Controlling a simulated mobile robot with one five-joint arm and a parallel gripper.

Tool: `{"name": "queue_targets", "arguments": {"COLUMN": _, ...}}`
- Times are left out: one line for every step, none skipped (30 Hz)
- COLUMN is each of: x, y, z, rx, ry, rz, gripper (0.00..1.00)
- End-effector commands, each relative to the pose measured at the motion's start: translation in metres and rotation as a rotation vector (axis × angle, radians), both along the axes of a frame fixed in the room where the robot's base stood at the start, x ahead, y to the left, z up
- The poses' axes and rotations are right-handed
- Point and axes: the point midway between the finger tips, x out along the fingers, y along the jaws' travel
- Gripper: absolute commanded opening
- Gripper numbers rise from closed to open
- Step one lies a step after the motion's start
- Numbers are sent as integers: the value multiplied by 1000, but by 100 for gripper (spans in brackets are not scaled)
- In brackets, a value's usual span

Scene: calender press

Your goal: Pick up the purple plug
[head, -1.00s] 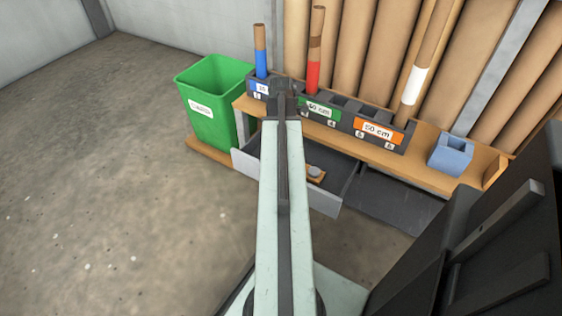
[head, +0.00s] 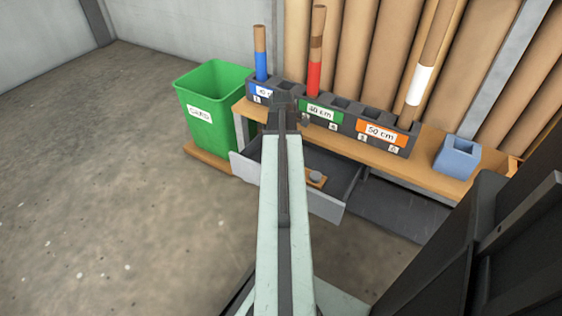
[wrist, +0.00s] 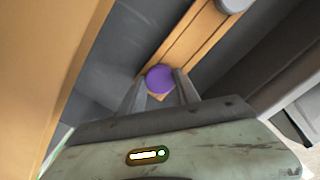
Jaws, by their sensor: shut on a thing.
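The purple plug (wrist: 160,78) shows in the wrist view as a round purple top between the two fingers of my gripper (wrist: 160,88). The gripper is shut on it. Just beyond it a wooden strip (wrist: 205,45) runs inside the open grey drawer (head: 330,205). In the head view my arm covers the gripper's fingers and the plug. How far the plug is off the strip, if at all, I cannot tell.
A grey round plug (wrist: 232,4) sits on the strip. Above the drawer, a wooden shelf (head: 425,168) carries dark tube holders (head: 345,124) and a blue block (head: 457,158). A green bin (head: 212,110) stands left. Dark machinery is at the right.

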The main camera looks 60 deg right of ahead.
Motion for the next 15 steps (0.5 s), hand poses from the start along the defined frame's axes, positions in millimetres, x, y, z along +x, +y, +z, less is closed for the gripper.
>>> {"name": "queue_targets", "arguments": {"x": 0, "y": 0, "z": 2, "rx": 0, "ry": 0, "rz": 0, "gripper": 0}}
{"name": "queue_targets", "arguments": {"x": 0, "y": 0, "z": 3, "rx": 0, "ry": 0, "rz": 0, "gripper": 0}}
{"name": "queue_targets", "arguments": {"x": 0, "y": 0, "z": 6, "rx": 0, "ry": 0, "rz": 0, "gripper": 0}}
{"name": "queue_targets", "arguments": {"x": 0, "y": 0, "z": 9, "rx": 0, "ry": 0, "rz": 0, "gripper": 0}}
{"name": "queue_targets", "arguments": {"x": 0, "y": 0, "z": 12, "rx": 0, "ry": 0, "rz": 0, "gripper": 0}}
{"name": "queue_targets", "arguments": {"x": 0, "y": 0, "z": 18, "rx": 0, "ry": 0, "rz": 0, "gripper": 0}}
{"name": "queue_targets", "arguments": {"x": 0, "y": 0, "z": 23, "rx": 0, "ry": 0, "rz": 0, "gripper": 0}}
{"name": "queue_targets", "arguments": {"x": 0, "y": 0, "z": 28, "rx": 0, "ry": 0, "rz": -1, "gripper": 0}}
{"name": "queue_targets", "arguments": {"x": 0, "y": 0, "z": 36, "rx": 0, "ry": 0, "rz": -1, "gripper": 0}}
{"name": "queue_targets", "arguments": {"x": 0, "y": 0, "z": 42, "rx": 0, "ry": 0, "rz": -1, "gripper": 0}}
{"name": "queue_targets", "arguments": {"x": 0, "y": 0, "z": 49, "rx": 0, "ry": 0, "rz": -1, "gripper": 0}}
{"name": "queue_targets", "arguments": {"x": 0, "y": 0, "z": 58, "rx": 0, "ry": 0, "rz": -1, "gripper": 0}}
{"name": "queue_targets", "arguments": {"x": 0, "y": 0, "z": 65, "rx": 0, "ry": 0, "rz": -1, "gripper": 0}}
{"name": "queue_targets", "arguments": {"x": 0, "y": 0, "z": 72, "rx": 0, "ry": 0, "rz": -1, "gripper": 0}}
{"name": "queue_targets", "arguments": {"x": 0, "y": 0, "z": 80, "rx": 0, "ry": 0, "rz": -1, "gripper": 0}}
